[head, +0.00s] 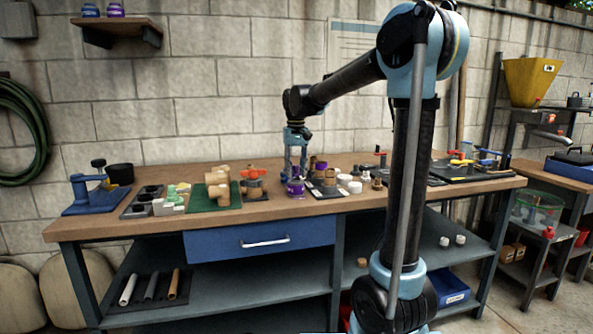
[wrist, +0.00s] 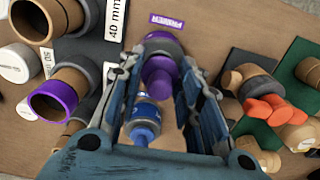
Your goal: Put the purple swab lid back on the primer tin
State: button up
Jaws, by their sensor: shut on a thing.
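My gripper (wrist: 160,68) points down over the bench, with its two fingers closed around a purple and grey piece, which looks like the purple swab lid (wrist: 160,77). In the head view my gripper (head: 295,168) is right above the purple primer tin (head: 295,188), which stands upright near the bench's front edge. The lid and tin are in line there; I cannot tell whether they touch. In the wrist view the fingers and lid largely hide the tin. A purple PRIMER label (wrist: 166,21) lies beside it.
Brown pipe fittings and a purple-rimmed one (wrist: 53,100) lie to one side. A fitting with an orange handle (wrist: 265,108) and a green mat (head: 206,199) lie on the other.

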jog(key=shift+f, duration=0.8)
dwell(0.4)
jog(key=o, duration=0.9)
jog(key=shift+o, duration=0.2)
jog(key=o, duration=0.4)
jog(key=shift+r, duration=4)
